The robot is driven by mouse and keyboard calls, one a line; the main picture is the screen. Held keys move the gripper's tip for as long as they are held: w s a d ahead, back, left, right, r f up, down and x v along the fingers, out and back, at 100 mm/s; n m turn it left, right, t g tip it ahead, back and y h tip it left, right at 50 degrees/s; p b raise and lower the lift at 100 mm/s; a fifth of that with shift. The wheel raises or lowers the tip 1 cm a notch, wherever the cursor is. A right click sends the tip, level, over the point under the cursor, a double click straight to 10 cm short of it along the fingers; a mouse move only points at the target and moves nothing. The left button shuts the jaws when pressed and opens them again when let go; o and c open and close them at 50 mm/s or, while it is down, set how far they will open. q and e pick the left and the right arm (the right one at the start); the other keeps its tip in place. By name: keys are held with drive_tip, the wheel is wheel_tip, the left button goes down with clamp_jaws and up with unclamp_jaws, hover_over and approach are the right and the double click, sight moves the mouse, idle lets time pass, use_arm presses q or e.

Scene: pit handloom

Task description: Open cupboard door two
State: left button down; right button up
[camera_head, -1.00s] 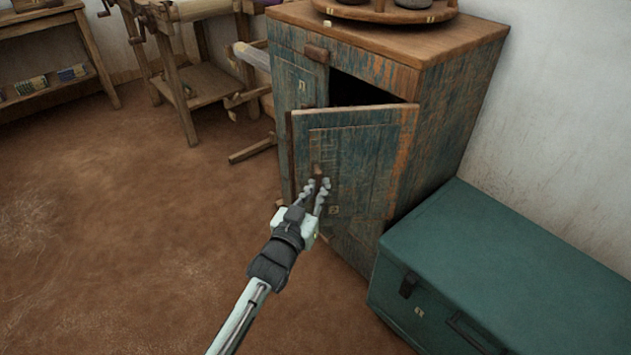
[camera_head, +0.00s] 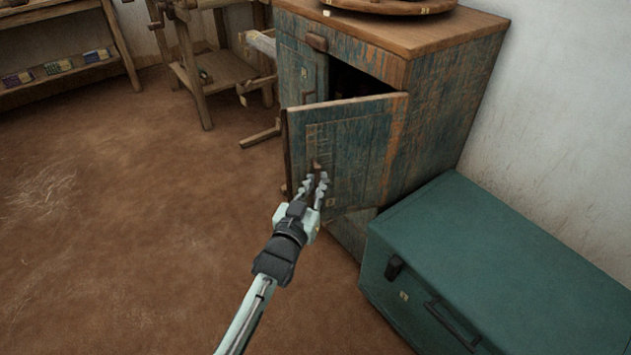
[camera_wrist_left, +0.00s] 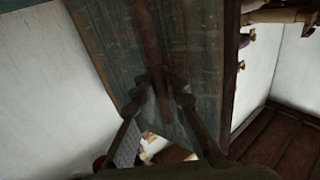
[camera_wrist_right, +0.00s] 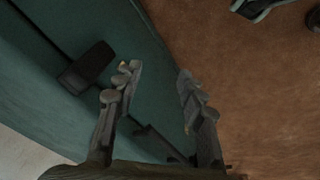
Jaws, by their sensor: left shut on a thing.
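The cupboard (camera_head: 445,105) has weathered blue-green and brown wood. One of its doors (camera_head: 352,145) is ajar, swung out toward me, with a dark gap behind its top edge. Its small wooden handle (camera_head: 316,167) is near the free edge. My left gripper (camera_head: 317,184) is shut on this handle, which its fingers partly hide. In the left wrist view, the fingers (camera_wrist_left: 160,100) meet at the door panel (camera_wrist_left: 125,40). The neighbouring door (camera_head: 300,75) on the left looks closed. My right gripper (camera_wrist_right: 155,92) is open and empty above the green trunk (camera_wrist_right: 145,55); the head view does not show it.
The green trunk (camera_head: 490,250) stands against the wall, close to the cupboard's right side. A round wooden tray (camera_head: 390,5) rests on the cupboard top. A wooden frame (camera_head: 205,75) and a shelf (camera_head: 60,75) stand at the back left.

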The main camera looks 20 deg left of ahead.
use_arm(q)
drive_tip(key=shift+s+a+f, duration=0.1)
drive_tip(key=shift+a+f, duration=0.1)
drive_tip(key=shift+a, duration=0.2)
drive_tip(key=c, duration=1.6)
unclamp_jaws()
drive_tip(key=shift+r, duration=0.1)
drive_tip(key=shift+o, duration=0.2)
drive_tip(key=shift+d, duration=0.1)
drive_tip(key=s+a, duration=0.1)
drive_tip(key=s, duration=1.1)
